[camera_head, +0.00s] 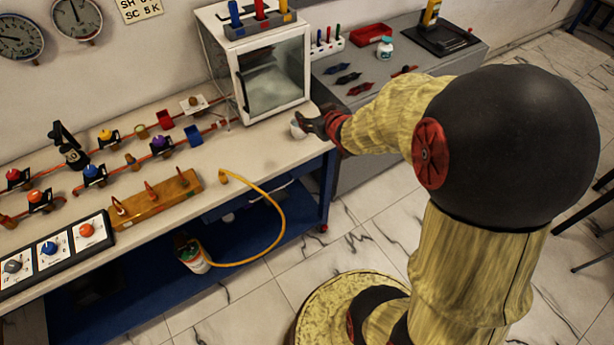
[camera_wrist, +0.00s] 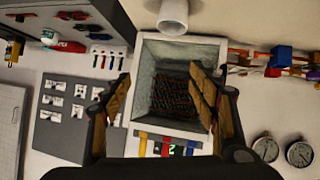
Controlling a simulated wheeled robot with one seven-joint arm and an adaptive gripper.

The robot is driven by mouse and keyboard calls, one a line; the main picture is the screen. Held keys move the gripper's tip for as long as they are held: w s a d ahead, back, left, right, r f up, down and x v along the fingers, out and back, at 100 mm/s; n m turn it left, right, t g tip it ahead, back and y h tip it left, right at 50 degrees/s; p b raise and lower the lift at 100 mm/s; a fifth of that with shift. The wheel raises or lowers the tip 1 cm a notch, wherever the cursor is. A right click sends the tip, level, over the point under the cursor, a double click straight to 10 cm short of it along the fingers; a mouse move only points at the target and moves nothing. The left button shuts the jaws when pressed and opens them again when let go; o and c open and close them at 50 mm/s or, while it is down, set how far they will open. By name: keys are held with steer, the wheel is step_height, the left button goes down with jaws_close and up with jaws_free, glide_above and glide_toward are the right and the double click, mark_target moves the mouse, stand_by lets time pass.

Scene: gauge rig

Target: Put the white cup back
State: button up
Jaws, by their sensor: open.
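The white cup (camera_head: 297,129) stands on the bench top near its right end, just in front of the glass-fronted white box (camera_head: 247,110). My gripper (camera_head: 312,124) is close to the cup on its right in the head view and partly covers it; I cannot tell whether they touch. In the wrist view the cup (camera_wrist: 173,14) is at the top edge, partly cut off, beyond the fingertips and not between them. My gripper (camera_wrist: 160,80) is open there, fingers wide apart, with the box (camera_wrist: 143,100) and its dark grille behind them.
The bench top (camera_head: 262,152) holds pipes with coloured valves and a wooden block (camera_head: 157,199). A grey side table (camera_head: 357,99) carries small tools and a red tray (camera_head: 371,34). A yellow hose (camera_head: 284,215) loops in front of the bench. Gauges (camera_head: 76,18) hang on the wall.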

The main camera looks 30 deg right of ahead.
steer(key=s+a+r+g, duration=0.3)
steer(key=s+a+r, duration=0.4)
steer(key=s+r, duration=0.15)
steer(key=s+a+r+g+y, duration=0.1)
steer(key=s+a, duration=0.5)
steer(key=s, duration=0.3)
steer(key=s+a+r+g+y, duration=0.1)
steer(key=s+a+g, duration=0.1)
steer(key=s+a, duration=0.3)
steer(key=s, duration=0.4)
steer(key=shift+a+r, duration=0.35)
steer(key=shift+r, duration=0.05)
